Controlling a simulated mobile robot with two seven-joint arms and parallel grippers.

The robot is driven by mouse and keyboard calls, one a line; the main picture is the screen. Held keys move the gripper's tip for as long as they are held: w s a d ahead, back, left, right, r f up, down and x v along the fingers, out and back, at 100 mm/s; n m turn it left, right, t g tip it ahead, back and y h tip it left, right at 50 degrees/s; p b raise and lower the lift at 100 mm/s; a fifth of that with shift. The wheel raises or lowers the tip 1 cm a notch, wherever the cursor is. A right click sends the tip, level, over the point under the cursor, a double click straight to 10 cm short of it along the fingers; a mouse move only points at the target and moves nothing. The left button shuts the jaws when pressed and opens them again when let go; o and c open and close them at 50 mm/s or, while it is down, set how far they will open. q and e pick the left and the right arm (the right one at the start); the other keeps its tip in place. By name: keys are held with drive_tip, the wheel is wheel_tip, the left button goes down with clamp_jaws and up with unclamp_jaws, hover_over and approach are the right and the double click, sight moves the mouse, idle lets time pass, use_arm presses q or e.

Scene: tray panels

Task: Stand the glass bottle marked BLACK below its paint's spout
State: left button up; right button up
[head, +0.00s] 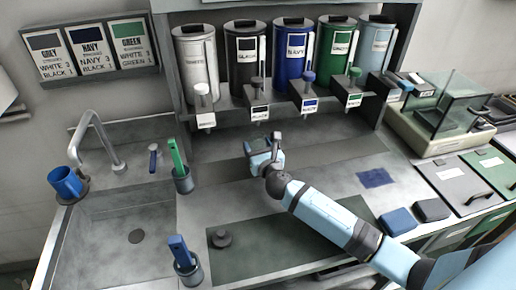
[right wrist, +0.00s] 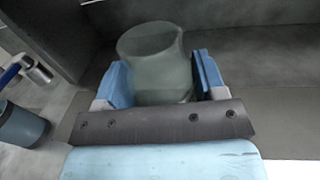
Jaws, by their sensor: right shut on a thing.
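My right gripper (head: 262,158) is over the grey worktop in front of the paint dispensers. In the right wrist view its two blue fingers (right wrist: 160,84) are shut on a greenish, see-through glass bottle (right wrist: 155,65), which stands up between them. No marking on the bottle is readable, so I cannot tell whether it says BLACK. In the head view the bottle is mostly hidden by the gripper. The black paint canister (head: 246,60) is second from the left, with a BLACK tag (head: 260,112) below it at its spout. My left gripper is not in view.
Other canisters flank it: white (head: 195,65), navy (head: 292,52) and green (head: 335,50). A sink (head: 125,225) with a blue mug (head: 67,184) is at left. Cups with brushes (head: 183,180) stand beside it. Blue pads (head: 398,221) lie at right. The worktop under the spouts looks clear.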

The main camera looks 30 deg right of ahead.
drive_tip(key=shift+f, duration=0.1)
drive_tip(key=shift+f, duration=0.15)
drive_tip(key=o, duration=1.1)
drive_tip(key=shift+o, duration=0.2)
drive_tip(key=shift+s+r, duration=0.1)
drive_tip(key=shift+r, duration=0.1)
drive_tip(key=s, duration=0.4)
drive_tip(key=s+a, duration=0.1)
drive_tip(key=s, duration=0.6)
drive_tip(key=shift+s+a, duration=0.35)
drive_tip(key=shift+a, duration=0.05)
